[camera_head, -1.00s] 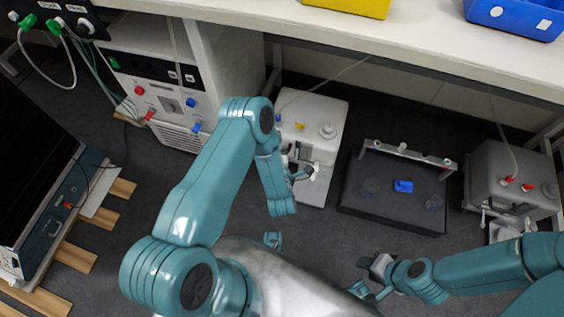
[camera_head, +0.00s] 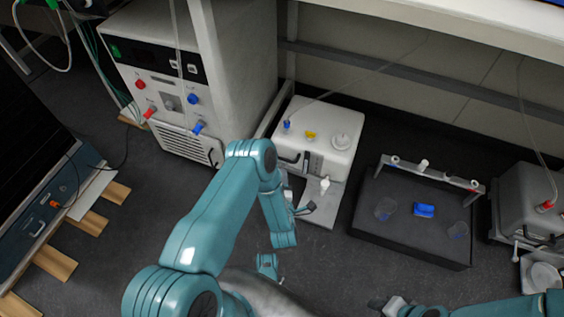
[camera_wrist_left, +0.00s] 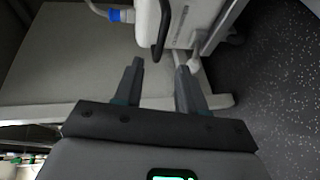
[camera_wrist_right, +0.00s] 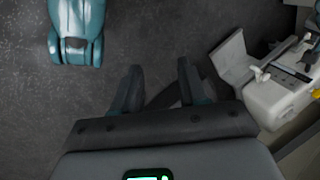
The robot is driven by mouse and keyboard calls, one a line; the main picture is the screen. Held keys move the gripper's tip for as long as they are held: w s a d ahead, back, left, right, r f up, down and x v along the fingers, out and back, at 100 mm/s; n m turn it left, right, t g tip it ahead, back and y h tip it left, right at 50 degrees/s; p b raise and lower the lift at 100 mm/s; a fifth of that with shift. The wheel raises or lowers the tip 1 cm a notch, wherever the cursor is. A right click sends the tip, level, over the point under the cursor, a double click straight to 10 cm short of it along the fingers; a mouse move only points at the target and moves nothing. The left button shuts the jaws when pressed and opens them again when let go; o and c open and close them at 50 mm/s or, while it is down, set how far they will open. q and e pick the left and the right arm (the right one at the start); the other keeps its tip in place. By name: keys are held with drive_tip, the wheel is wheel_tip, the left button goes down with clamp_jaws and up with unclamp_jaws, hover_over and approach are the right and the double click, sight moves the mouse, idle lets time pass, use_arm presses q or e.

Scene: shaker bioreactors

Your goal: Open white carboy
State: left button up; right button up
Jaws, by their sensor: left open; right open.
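The white carboy (camera_head: 325,125) stands upright under the bench in the head view.
A white control unit (camera_head: 150,75) with red and blue connectors stands left of the carboy. A dark tray (camera_head: 410,245) with a blue piece and clear cups is to its right, then a grey carboy (camera_head: 522,200). The bench top (camera_head: 480,45) overhangs behind. Thin tubing runs to the carboy.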

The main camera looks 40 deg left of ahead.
use_arm(q)
drive_tip(key=b+x, duration=0.4)
drive_tip(key=x, duration=0.6)
drive_tip(key=shift+d+f, duration=0.15)
drive_tip(key=shift+w+a, duration=0.2)
drive_tip(key=shift+w, duration=0.1)
use_arm(e)
drive_tip(key=shift+t, duration=0.7)
drive_tip(key=w+f, duration=0.2)
drive_tip(key=f, duration=0.1)
drive_tip(key=w+f, duration=0.1)
drive_tip(key=shift+w+d+f, duration=0.3)
drive_tip(key=shift+f, duration=0.05)
use_arm(q)
clamp_jaws()
